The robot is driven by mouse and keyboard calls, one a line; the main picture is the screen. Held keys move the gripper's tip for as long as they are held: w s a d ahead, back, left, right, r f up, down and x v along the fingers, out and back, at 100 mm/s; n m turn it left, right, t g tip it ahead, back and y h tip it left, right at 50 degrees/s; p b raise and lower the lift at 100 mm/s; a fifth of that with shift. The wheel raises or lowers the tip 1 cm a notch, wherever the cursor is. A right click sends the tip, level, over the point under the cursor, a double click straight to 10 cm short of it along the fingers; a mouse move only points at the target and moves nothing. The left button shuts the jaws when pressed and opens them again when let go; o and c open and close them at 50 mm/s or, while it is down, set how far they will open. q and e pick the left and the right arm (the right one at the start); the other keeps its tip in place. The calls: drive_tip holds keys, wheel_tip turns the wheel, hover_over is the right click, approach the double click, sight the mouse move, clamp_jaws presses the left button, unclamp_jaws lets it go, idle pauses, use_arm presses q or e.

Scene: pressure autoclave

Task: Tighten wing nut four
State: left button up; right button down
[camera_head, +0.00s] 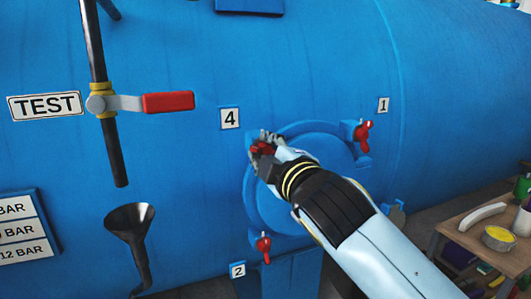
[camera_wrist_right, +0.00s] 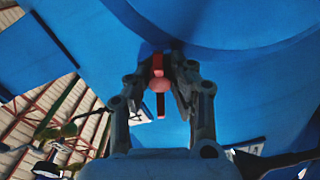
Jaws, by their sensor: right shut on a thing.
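The round blue hatch (camera_head: 298,176) sits on the side of the blue autoclave. My right gripper (camera_head: 262,148) is at the hatch's upper left, beside the label 4 (camera_head: 230,118). It is shut on the red wing nut four (camera_head: 258,149), which is partly hidden by the fingers. In the right wrist view the red wing nut (camera_wrist_right: 158,84) lies between the two fingers of the right gripper (camera_wrist_right: 160,82). Red wing nut one (camera_head: 363,132) is at the hatch's upper right and red wing nut two (camera_head: 263,245) at its lower left. My left gripper is not in view.
A red-handled valve (camera_head: 168,102) on a black pipe and a black funnel (camera_head: 130,222) are left of the hatch. A wooden table (camera_head: 480,238) with several items stands at the lower right. My right arm covers the hatch's lower right.

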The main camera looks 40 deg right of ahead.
drive_tip(key=m+b, duration=0.1)
drive_tip(key=m, duration=0.2)
drive_tip(key=shift+f+m, duration=0.15)
drive_tip(key=shift+m, duration=0.25)
drive_tip(key=m+b, duration=0.1)
drive_tip(key=m, duration=0.2)
drive_tip(key=shift+m, duration=0.3)
drive_tip(key=m+b, duration=0.1)
drive_tip(key=m, duration=0.2)
drive_tip(key=shift+m+b, duration=0.65)
drive_tip(key=shift+m, duration=1.45)
drive_tip(key=c, duration=1.5)
unclamp_jaws()
drive_tip(key=shift+c, duration=0.2)
drive_tip(key=shift+o, duration=0.5)
